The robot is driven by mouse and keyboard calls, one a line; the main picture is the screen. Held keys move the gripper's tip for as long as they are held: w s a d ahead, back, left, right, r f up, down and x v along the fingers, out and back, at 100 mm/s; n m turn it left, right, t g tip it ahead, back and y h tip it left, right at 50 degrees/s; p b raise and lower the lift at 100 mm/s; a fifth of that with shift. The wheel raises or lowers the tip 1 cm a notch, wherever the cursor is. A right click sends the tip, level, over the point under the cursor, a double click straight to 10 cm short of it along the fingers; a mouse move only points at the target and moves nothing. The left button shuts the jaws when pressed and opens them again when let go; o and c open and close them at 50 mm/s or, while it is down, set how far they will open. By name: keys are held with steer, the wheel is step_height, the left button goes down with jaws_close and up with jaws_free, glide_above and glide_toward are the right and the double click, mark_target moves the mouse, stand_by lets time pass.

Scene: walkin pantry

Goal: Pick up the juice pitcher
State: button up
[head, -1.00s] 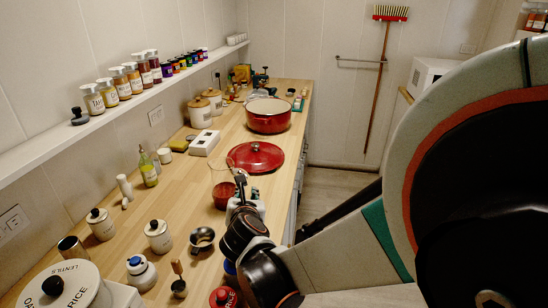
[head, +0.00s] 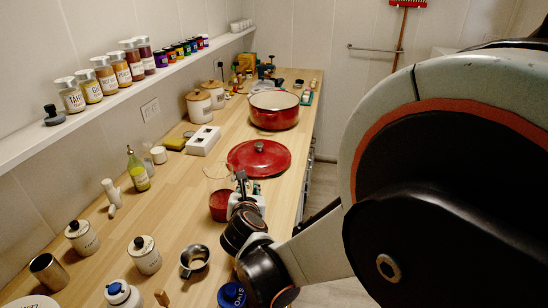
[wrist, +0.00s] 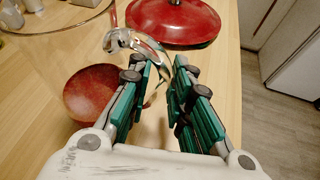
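The juice pitcher (head: 218,203) is a clear vessel with red juice in its lower part, standing upright on the wooden counter. In the wrist view its red juice (wrist: 92,96) is left of my gripper, and its clear curved handle (wrist: 128,40) reaches toward the fingers. My gripper (wrist: 160,68) is open, with a gap between its green-padded fingers. The handle's lower part runs near or between the fingertips; I cannot tell whether they touch it. In the head view my gripper (head: 242,184) is at the pitcher's right side, and my wrist hides part of that area.
A red lid (head: 259,157) lies just behind the pitcher, with a red pot (head: 274,112) farther back. A metal cup (head: 194,260), a white jar (head: 145,256) and a blue-lidded jar (head: 231,295) stand nearer.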

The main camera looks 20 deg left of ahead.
steer(key=shift+s+r, duration=0.1)
steer(key=shift+s, duration=0.05)
jaws_close()
steer(key=shift+r, duration=0.15)
